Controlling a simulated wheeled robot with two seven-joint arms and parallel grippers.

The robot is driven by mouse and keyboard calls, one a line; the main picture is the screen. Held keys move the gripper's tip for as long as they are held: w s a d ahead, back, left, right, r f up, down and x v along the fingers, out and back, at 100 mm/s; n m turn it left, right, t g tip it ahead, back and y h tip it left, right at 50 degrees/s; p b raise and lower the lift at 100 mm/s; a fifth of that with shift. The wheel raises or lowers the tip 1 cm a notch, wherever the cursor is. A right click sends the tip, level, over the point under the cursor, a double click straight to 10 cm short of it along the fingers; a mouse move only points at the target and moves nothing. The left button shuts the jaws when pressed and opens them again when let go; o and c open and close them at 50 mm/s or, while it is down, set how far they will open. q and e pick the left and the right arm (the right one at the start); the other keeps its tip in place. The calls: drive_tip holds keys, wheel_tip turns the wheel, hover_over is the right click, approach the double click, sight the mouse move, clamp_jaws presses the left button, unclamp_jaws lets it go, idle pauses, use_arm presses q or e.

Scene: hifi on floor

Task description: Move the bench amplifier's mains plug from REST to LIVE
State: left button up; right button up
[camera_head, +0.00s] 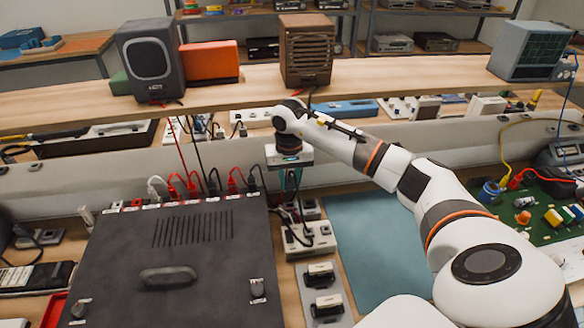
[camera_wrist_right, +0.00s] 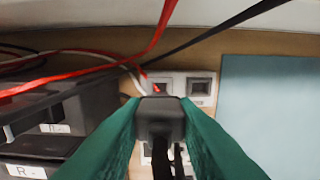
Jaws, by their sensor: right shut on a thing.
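My right gripper (camera_head: 290,181) points down behind the right rear corner of the large dark amplifier box (camera_head: 180,262). In the right wrist view its two green fingers are shut on a black plug (camera_wrist_right: 160,118), with a dark cable running from it toward the camera. Beyond the plug lies a white socket block (camera_wrist_right: 200,86) with square dark openings; one opening shows clear and the plug partly covers the block. I cannot tell whether the plug touches it. In the head view a white socket strip (camera_head: 308,240) stands right of the amplifier. No REST or LIVE lettering is readable.
Red, white and black leads (camera_head: 192,186) rise from the amplifier's rear edge, and some cross the right wrist view. A blue-grey mat (camera_head: 372,245) lies clear to the right. A shelf (camera_head: 240,92) with speakers runs above the bench. A green circuit board (camera_head: 535,215) is at the right.

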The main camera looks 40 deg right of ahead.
drive_tip(key=shift+f+b, duration=1.25)
drive_tip(key=shift+f, duration=1.1)
drive_tip(key=shift+f+b, duration=0.75)
drive_tip(key=shift+b, duration=0.2)
drive_tip(key=shift+f+b, duration=0.25)
drive_tip(key=shift+b, duration=0.45)
idle(2.6)
drive_tip(key=o, duration=1)
